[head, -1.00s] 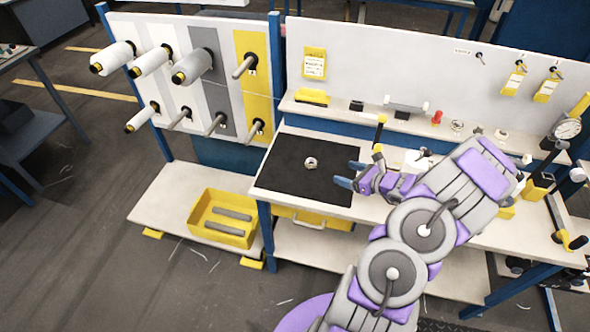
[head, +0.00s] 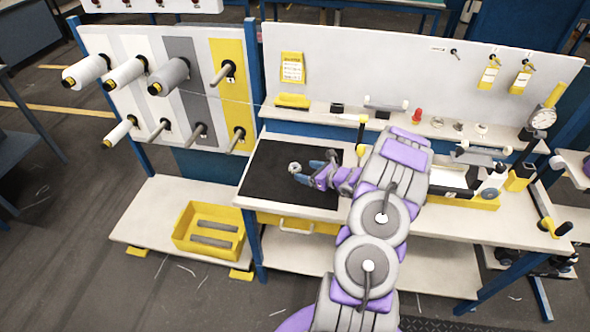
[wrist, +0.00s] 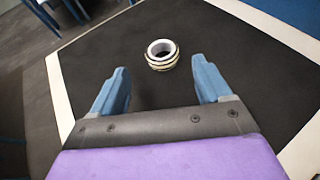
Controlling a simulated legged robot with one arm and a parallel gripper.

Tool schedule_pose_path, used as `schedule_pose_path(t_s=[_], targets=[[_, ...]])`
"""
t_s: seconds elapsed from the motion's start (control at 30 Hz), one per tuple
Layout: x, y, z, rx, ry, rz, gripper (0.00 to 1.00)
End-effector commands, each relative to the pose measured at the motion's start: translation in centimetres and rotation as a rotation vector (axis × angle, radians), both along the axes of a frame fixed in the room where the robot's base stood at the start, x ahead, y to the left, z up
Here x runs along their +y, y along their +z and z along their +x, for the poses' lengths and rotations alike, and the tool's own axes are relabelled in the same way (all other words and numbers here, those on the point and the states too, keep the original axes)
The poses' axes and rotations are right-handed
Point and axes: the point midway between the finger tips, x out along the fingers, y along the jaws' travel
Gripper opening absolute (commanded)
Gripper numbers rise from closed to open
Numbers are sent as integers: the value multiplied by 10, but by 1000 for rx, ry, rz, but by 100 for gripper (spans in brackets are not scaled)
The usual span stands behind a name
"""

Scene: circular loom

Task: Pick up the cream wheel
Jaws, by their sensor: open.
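The cream wheel (head: 295,167) is a small ring-shaped piece lying on the black mat (head: 270,160) at the left of the bench. In the wrist view the wheel (wrist: 161,54) shows a grey, open centre and cream rims with dark bands. My gripper (head: 306,171) is open, its blue fingers low over the mat just right of the wheel. In the wrist view my gripper (wrist: 162,78) has its two fingers apart and empty, with the wheel ahead of the gap between the tips, not between them.
A rack of white spools (head: 125,72) stands left of the bench. A yellow bin (head: 208,230) sits on the low shelf. A handle with a yellow grip (head: 360,145) stands at the mat's back right. The mat around the wheel is otherwise clear.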

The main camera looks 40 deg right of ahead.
Motion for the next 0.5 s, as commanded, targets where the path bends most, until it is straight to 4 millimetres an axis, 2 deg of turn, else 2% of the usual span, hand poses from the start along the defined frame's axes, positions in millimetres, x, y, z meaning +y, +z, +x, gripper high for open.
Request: schedule_pose_path(t_s=[0.5], targets=[[5, -17, 46, -2, 2, -3, 77]])
